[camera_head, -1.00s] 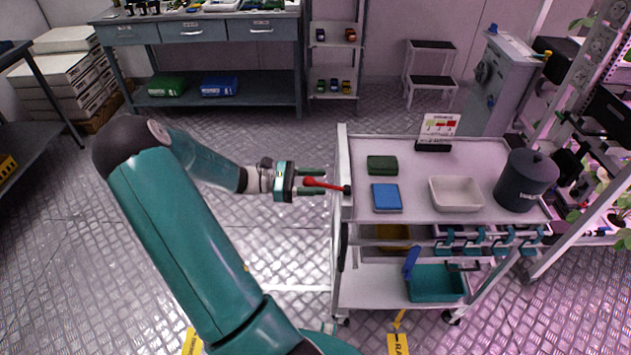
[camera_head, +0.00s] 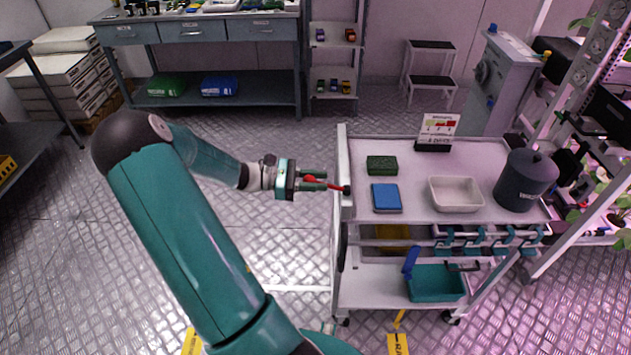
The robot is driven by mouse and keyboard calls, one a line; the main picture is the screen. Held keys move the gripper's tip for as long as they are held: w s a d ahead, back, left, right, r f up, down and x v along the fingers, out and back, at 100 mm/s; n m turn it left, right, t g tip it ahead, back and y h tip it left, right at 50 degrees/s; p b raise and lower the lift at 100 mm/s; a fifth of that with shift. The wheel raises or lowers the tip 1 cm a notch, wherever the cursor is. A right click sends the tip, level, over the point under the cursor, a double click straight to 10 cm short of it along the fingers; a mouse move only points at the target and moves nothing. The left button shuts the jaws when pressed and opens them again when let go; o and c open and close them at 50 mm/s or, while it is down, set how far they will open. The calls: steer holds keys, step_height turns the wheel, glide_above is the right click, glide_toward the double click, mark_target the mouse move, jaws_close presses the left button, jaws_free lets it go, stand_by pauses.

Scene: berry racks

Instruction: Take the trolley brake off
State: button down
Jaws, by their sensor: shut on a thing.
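The trolley (camera_head: 470,203) stands at the right of centre, with a white top shelf and a lower shelf. A red brake lever (camera_head: 333,187) sticks out to the left from a dark pivot on the trolley's left end post. My gripper (camera_head: 316,181) is at the left of the trolley, level with the top shelf. Its fingers are closed around the red lever, near the lever's free end. The fingers partly hide the lever's red end.
On the trolley top are a green sponge (camera_head: 382,166), a blue pad (camera_head: 386,197), a white tray (camera_head: 456,208), a dark lidded pot (camera_head: 525,180) and a small sign (camera_head: 437,130). A teal bin (camera_head: 436,284) stands on the lower shelf. Open floor lies left of the trolley.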

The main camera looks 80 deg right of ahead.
mark_target(350, 188)
steer(key=r+t, duration=0.1)
steer(key=s+r+t, duration=0.1)
steer(key=t, duration=0.1)
steer(key=shift+s+d+r+t+y, duration=0.15)
steer(key=shift+r+t+y, duration=0.15)
steer(key=shift+y, duration=0.1)
steer(key=t, duration=0.1)
steer(key=s+r+t, duration=0.1)
steer(key=s+t+y, duration=0.1)
steer(key=shift+s+d+r, duration=0.1)
steer(key=shift+d+r, duration=0.15)
steer(key=shift+r, duration=0.15)
steer(key=s+t, duration=0.2)
steer(key=t, duration=0.1)
steer(key=shift+d+r+y, duration=0.2)
steer(key=shift+r+y, duration=0.1)
steer(key=shift+r, duration=0.1)
steer(key=t, duration=0.1)
steer(key=s+t, duration=0.2)
steer(key=shift+s+d+r+y, duration=0.15)
steer(key=shift+d+y, duration=0.1)
steer(key=shift+y, duration=0.05)
steer(key=shift+s+d, duration=0.15)
steer(key=shift+s, duration=0.4)
steer(key=shift+w, duration=0.1)
steer(key=c, duration=1.1)
jaws_free()
steer(key=shift+f, duration=0.2)
steer(key=shift+r, duration=0.1)
